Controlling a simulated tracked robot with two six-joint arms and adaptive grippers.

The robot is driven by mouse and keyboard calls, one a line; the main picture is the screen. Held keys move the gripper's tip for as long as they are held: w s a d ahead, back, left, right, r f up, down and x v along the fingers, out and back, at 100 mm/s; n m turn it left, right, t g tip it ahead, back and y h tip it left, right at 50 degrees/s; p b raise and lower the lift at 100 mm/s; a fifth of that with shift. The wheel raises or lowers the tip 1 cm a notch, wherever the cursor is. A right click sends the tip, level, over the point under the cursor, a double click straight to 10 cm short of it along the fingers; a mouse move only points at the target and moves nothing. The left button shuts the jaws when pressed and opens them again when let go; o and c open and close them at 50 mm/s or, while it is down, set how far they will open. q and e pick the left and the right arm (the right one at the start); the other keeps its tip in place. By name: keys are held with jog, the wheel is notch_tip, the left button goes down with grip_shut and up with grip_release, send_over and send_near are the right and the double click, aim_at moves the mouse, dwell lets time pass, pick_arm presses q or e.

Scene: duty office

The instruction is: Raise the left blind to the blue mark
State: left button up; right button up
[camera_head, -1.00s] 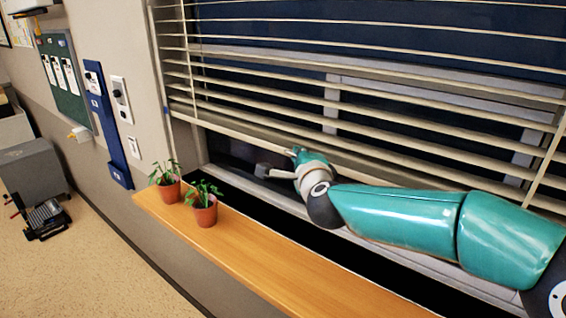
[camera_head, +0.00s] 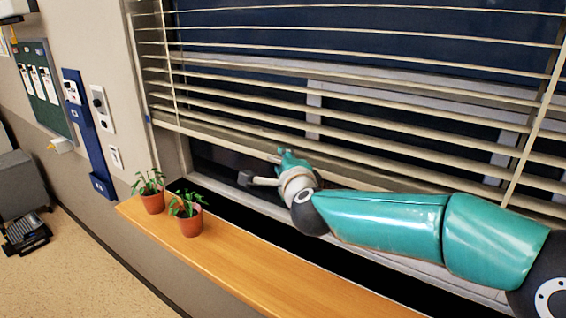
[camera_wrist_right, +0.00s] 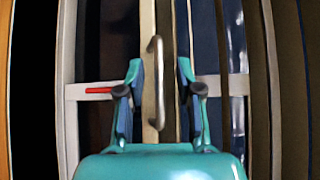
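The cream slatted blind (camera_head: 230,92) hangs partly lowered over the dark window, its bottom rail (camera_head: 215,137) just above my right gripper. A small blue mark (camera_head: 148,118) shows at the window's left edge, near the rail's left end. My right gripper (camera_head: 262,168) is at the rail with its fingers apart. In the right wrist view, a grey bar handle (camera_wrist_right: 155,80) on the rail lies between the open fingers of the right gripper (camera_wrist_right: 160,82); I see no clear contact. A red mark (camera_wrist_right: 100,90) shows on the frame. My left gripper is not in view.
Two potted plants (camera_head: 153,201) and (camera_head: 190,223) stand on the left end of the wooden sill (camera_head: 250,265), below the gripper. The sill right of them is bare. A blue wall panel (camera_head: 88,135) and switches (camera_head: 103,110) are on the left wall.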

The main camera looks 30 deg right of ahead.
jog(key=v, duration=1.1)
jog(key=shift+s, duration=0.2)
